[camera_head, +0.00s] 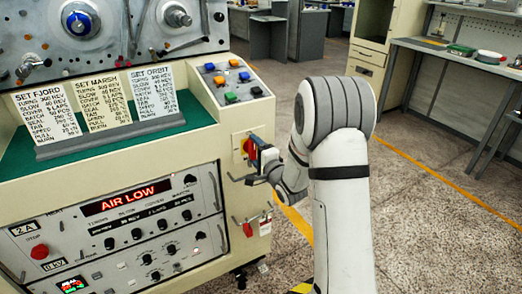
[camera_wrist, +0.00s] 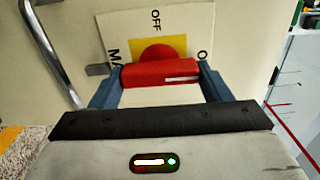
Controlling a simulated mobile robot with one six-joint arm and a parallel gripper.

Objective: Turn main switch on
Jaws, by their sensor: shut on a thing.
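The main switch is a red handle (camera_wrist: 150,75) on a yellow plate (camera_wrist: 133,48) with a white label around it. In the wrist view the handle lies crosswise, with its white mark toward the right end. The label shows OFF at the top, a partly hidden word beginning with O at the right, and MA at the left. My gripper (camera_wrist: 158,78) has its blue fingers on both ends of the handle and is shut on it. In the head view the red and yellow switch (camera_head: 248,146) shows on the machine's right side face, with my gripper (camera_head: 256,153) against it.
A bent metal rail (camera_wrist: 55,50) runs beside the switch plate. Below the switch in the head view hang a red-handled item and a tag (camera_head: 265,222). The machine's display (camera_head: 129,195) reads AIR LOW. Open floor (camera_head: 430,190) lies to the right, with workbenches behind.

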